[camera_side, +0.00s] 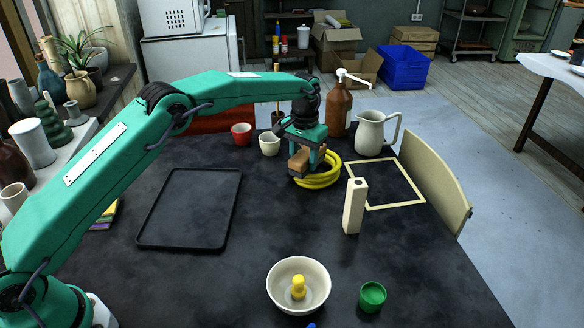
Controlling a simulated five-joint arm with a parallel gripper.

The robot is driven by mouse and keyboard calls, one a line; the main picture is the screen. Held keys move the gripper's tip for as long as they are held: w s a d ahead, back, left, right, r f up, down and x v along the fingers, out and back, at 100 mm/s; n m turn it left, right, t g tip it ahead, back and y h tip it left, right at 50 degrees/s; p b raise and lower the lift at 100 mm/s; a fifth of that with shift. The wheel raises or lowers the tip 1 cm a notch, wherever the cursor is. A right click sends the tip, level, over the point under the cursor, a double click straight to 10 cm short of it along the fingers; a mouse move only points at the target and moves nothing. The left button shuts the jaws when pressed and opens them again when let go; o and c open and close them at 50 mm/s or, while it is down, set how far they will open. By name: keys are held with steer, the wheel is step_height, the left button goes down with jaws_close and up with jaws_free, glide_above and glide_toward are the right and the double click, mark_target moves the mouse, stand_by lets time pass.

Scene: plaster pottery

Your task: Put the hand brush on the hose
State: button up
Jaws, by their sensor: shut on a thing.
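The hand brush (298,163) is a small tan, wooden-looking block between the jaws of my gripper (304,150). My gripper points down and is shut on it; the teal jaws hide part of the brush. The hose (322,181) is a yellow coil lying on the dark table, right of the middle. The brush is over the left side of the coil and covers part of it. I cannot tell whether the brush touches the hose.
A white pitcher (371,134), a brown pump bottle (339,110), and a cream cup (269,145) stand behind the hose. A cream upright block (354,207) and a flat square frame (397,205) are to its right. A black tray (190,207) lies left; the table centre is clear.

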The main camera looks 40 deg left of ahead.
mark_target(304, 155)
steer(key=shift+f, duration=0.15)
steer(key=o, duration=1)
step_height(304, 155, up, 12)
steer(key=shift+r, duration=0.15)
steer(key=shift+r, duration=0.1)
stand_by(0.6)
